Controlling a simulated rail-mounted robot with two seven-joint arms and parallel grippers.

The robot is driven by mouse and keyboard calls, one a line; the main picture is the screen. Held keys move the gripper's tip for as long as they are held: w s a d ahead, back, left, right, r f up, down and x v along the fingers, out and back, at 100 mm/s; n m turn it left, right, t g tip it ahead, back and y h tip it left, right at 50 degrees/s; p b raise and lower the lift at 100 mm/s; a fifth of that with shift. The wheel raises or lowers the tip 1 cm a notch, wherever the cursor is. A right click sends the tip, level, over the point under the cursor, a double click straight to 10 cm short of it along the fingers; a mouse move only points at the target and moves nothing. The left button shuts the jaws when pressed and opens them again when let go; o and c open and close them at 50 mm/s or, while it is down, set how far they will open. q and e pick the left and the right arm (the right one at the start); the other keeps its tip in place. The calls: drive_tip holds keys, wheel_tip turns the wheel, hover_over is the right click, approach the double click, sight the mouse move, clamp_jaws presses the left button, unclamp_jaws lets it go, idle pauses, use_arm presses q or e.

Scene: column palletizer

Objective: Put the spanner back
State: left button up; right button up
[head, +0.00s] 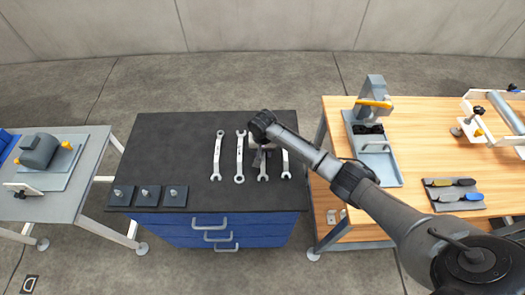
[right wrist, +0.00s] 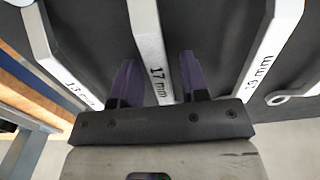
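Several silver spanners lie side by side on the black top (head: 165,135) of a blue drawer cabinet. The leftmost spanner (head: 217,157) and the second (head: 239,158) show whole in the head view. The third spanner (head: 263,174), marked 17 mm in the right wrist view (right wrist: 149,35), is partly hidden under my right gripper (head: 261,155). The rightmost spanner (head: 286,167) is partly covered by my arm. In the right wrist view my gripper's purple fingers (right wrist: 158,65) are apart, one on each side of the 17 mm spanner, with small gaps. My left gripper is not in view.
Three small dark plates with knobs (head: 147,195) sit at the cabinet's front left. A wooden bench (head: 415,140) at right holds a grey tray (head: 382,165) and screwdrivers (head: 455,195). A grey table (head: 75,185) stands left. The cabinet's back left is clear.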

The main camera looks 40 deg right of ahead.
drive_tip(key=shift+r, duration=0.2)
drive_tip(key=shift+r+p, duration=0.75)
drive_tip(key=shift+r, duration=5.2)
drive_tip(key=s+a+f+n, duration=0.1)
drive_tip(key=s+a+f, duration=0.2)
drive_tip(key=s+a+f+n, duration=0.2)
drive_tip(key=s+a+f, duration=0.1)
drive_tip(key=shift+s+f+t, duration=0.2)
drive_tip(key=shift+f+t, duration=0.1)
drive_tip(key=s+a+f+n, duration=0.1)
drive_tip(key=s, duration=0.1)
drive_tip(key=s+a+f+n, duration=0.1)
drive_tip(key=s+a, duration=0.1)
drive_tip(key=s, duration=0.1)
drive_tip(key=s+a+f, duration=0.1)
drive_tip(key=s+a, duration=0.1)
drive_tip(key=s, duration=0.1)
drive_tip(key=shift+s+f+n+t+y, duration=0.1)
drive_tip(key=shift+f+n+t+y, duration=0.2)
drive_tip(key=shift+f+n, duration=0.1)
drive_tip(key=s+r+n, duration=0.1)
drive_tip(key=s, duration=0.5)
drive_tip(key=s+a+r+n+t, duration=0.1)
drive_tip(key=s, duration=0.6)
drive_tip(key=s+a+r+n+t, duration=0.1)
drive_tip(key=s+n, duration=0.1)
drive_tip(key=s, duration=0.5)
drive_tip(key=shift+s+a+r, duration=0.2)
drive_tip(key=shift+a+r, duration=0.05)
drive_tip(key=shift+r, duration=0.05)
